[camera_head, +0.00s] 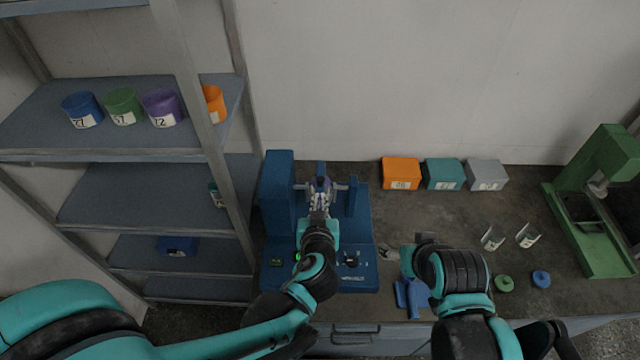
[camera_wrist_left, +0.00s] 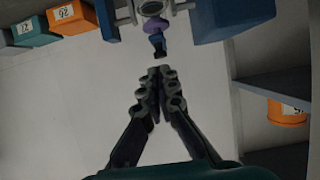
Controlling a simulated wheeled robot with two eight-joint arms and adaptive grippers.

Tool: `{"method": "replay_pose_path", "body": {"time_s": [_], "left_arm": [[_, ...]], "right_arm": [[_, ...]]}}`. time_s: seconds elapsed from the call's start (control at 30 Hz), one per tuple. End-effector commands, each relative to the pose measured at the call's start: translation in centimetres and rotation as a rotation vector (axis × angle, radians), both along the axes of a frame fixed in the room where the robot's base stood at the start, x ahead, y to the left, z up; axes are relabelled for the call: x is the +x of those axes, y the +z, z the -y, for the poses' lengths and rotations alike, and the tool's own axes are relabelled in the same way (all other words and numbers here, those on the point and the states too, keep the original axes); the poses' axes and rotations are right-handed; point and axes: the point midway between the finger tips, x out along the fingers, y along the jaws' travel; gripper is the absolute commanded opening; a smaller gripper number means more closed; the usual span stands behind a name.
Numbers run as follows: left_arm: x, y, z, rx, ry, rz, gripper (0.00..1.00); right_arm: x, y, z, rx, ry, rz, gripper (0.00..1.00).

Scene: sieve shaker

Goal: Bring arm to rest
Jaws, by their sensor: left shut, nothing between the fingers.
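The blue sieve shaker (camera_head: 358,235) stands on the counter, with a silver clamp bar across its upper part. My left gripper (camera_head: 320,197) reaches up in front of the clamp area and hides part of it. In the left wrist view its fingers (camera_wrist_left: 160,72) meet at the tips with nothing between them. There a small purple and blue part (camera_wrist_left: 156,28) of the shaker shows just beyond the fingertips, apart from them. My right arm reaches in from the lower right. Its gripper (camera_head: 393,253) is low over the counter, small and partly hidden, so its opening is unclear.
A shelf (camera_head: 70,146) with several coloured cups stands left. Orange (camera_head: 400,174), teal (camera_head: 444,174) and grey (camera_head: 487,175) boxes line the wall. Two clear scoops (camera_head: 493,238), a green lid (camera_head: 504,284), a blue lid (camera_head: 541,278) and a green machine (camera_head: 600,255) are right.

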Motion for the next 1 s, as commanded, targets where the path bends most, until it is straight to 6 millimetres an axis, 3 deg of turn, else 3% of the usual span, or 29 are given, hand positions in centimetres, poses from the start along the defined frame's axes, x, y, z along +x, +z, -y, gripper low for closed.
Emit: {"method": "replay_pose_path", "body": {"time_s": [0.17, 0.73, 0.87, 1.0], "left_arm": [[-1.1, -0.3, 0.0, -0.001, 0.000, 0.000, 0.00], [-1.1, -0.3, -0.2, 0.002, 0.004, -0.003, 0.00], [-1.0, -0.8, -2.6, 0.022, 0.037, -0.055, 0.00], [-2.1, -2.2, -8.1, 0.060, 0.097, -0.196, 0.00]], "right_arm": [[0.0, 0.0, 0.0, 0.000, 0.000, 0.000, 0.70], [0.0, 0.0, 0.0, 0.000, 0.000, 0.000, 0.70], [0.0, -0.6, 0.0, 0.000, 0.000, 0.000, 0.70], [0.0, -1.8, 0.0, 0.000, 0.000, 0.000, 0.70]]}}
